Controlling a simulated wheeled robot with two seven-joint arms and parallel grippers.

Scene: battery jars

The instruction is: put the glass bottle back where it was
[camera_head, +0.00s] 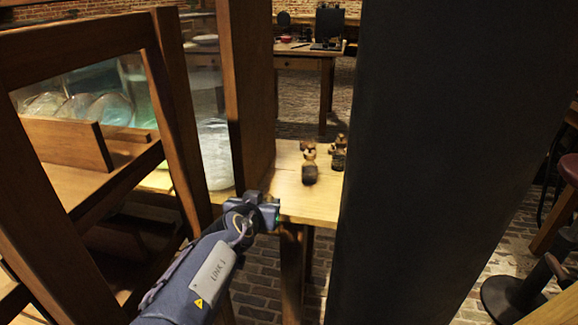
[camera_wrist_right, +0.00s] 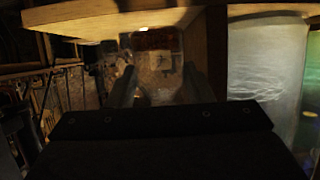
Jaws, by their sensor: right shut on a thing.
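My right gripper (camera_head: 268,212) reaches in from the bottom of the head view, at the front edge of a light wooden table (camera_head: 312,208), beside a wooden post. In the right wrist view its two fingers (camera_wrist_right: 158,88) stand apart, with a dim, see-through shape between them. I take this to be the glass bottle (camera_wrist_right: 157,62), held between the fingers; its outline is hard to make out. I cannot make out the held bottle in the head view. My left gripper is not in view.
A large clear glass jar (camera_head: 214,152) stands left of the wooden post (camera_head: 250,95); a jar also shows in the right wrist view (camera_wrist_right: 262,85). Two small brown objects (camera_head: 309,166) (camera_head: 338,153) stand on the table. A wooden frame (camera_head: 175,110) fills the left.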

